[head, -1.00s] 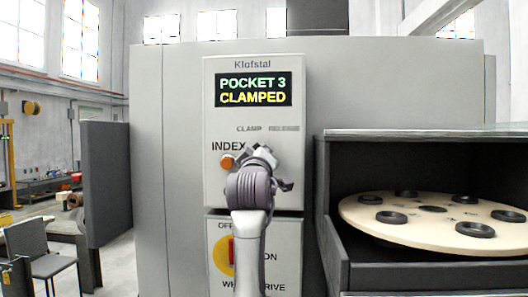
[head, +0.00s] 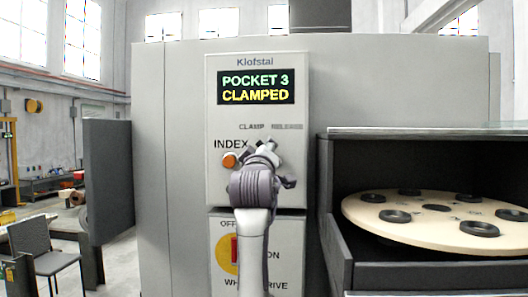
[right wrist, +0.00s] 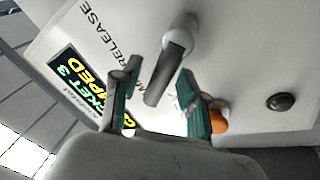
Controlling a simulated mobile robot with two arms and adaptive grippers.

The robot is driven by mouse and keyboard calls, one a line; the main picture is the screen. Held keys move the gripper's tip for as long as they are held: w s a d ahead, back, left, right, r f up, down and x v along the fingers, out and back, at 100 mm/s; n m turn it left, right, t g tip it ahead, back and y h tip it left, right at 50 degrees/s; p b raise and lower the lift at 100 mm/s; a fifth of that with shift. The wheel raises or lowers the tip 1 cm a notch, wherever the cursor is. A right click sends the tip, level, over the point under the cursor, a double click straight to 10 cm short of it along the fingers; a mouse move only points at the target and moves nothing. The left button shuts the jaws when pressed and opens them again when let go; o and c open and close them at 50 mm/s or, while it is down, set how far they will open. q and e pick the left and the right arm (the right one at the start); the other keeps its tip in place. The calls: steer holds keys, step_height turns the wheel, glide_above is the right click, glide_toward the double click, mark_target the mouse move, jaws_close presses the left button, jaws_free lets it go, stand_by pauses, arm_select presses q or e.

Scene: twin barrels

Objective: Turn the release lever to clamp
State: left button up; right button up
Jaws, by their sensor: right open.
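The control panel (head: 223,125) carries a display (head: 256,88) reading "POCKET 3 CLAMPED". CLAMP and RELEASE labels stand below the display. The grey release lever (right wrist: 172,62) shows in the right wrist view, with its free end between my fingers. Contact with the fingers cannot be told. In the head view my arm hides most of the lever. My right gripper (right wrist: 158,82) is open around the lever; it also shows in the head view (head: 266,147), in front of the panel below the labels. My left gripper is not in view.
An orange INDEX button (head: 229,160) sits just left of my gripper; in the right wrist view it is close behind one finger. A red-and-yellow drive switch (head: 229,254) is below. An open bay at right holds a round disc (head: 365,216) with several black rings.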

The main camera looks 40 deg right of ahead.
steer(key=v, duration=1.2)
steer(key=shift+w, duration=0.1)
